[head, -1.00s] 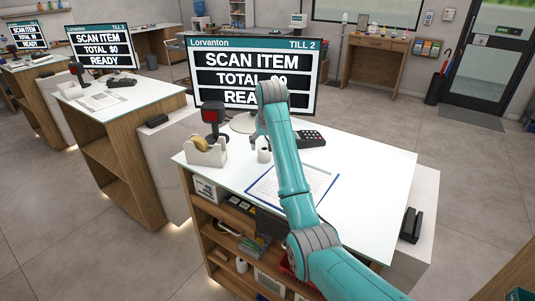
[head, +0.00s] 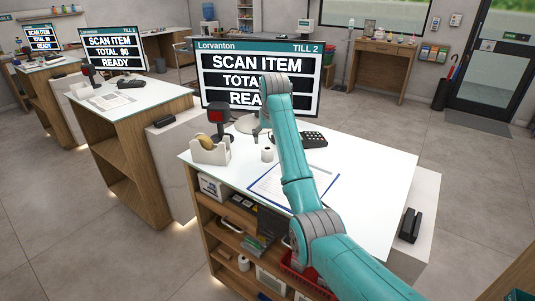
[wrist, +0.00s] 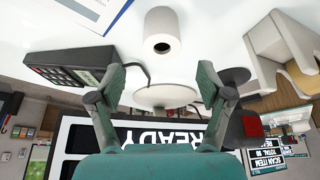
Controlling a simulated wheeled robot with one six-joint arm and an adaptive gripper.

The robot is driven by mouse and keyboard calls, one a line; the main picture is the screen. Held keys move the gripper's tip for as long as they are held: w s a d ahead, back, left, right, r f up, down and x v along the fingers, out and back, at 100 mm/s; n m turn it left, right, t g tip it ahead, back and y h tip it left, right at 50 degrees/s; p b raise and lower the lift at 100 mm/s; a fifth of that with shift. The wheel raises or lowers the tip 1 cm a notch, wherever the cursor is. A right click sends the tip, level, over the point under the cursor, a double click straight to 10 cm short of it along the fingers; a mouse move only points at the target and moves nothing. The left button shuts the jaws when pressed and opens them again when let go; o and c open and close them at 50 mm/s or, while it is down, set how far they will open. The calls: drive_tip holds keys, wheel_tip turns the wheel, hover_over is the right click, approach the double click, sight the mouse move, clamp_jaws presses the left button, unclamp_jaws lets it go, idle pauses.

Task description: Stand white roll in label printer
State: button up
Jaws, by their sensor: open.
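The white roll (head: 267,154) stands upright on the white counter top, beside the tape dispenser. It also shows in the wrist view (wrist: 162,30), its dark core hole facing the camera. My gripper (wrist: 161,80) is open and empty, its two fingers spread apart. The roll appears beyond the fingertips and apart from them. In the head view my gripper (head: 258,134) is just behind the roll, partly hidden by my arm. I cannot tell for sure which thing is the label printer; a white box-like device (head: 212,187) sits on the shelf below.
On the counter are a tape dispenser (head: 211,151), a scanner (head: 217,119), a card terminal (head: 313,139), a clipboard (head: 293,187) and the till screen (head: 258,77). A red basket (head: 305,276) is below.

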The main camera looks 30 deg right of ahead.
sight(267, 148)
drive_tip(key=x, duration=0.5)
drive_tip(key=shift+s+a+f, duration=0.25)
drive_tip(key=shift+f, duration=0.05)
drive_tip(key=shift+w+d+f, duration=0.1)
drive_tip(key=shift+w+f, duration=0.15)
drive_tip(key=shift+f, duration=0.3)
drive_tip(key=shift+c, duration=0.2)
drive_tip(key=c, duration=1.3)
wheel_tip(267, 148, up, 10)
drive_tip(key=shift+f, duration=0.1)
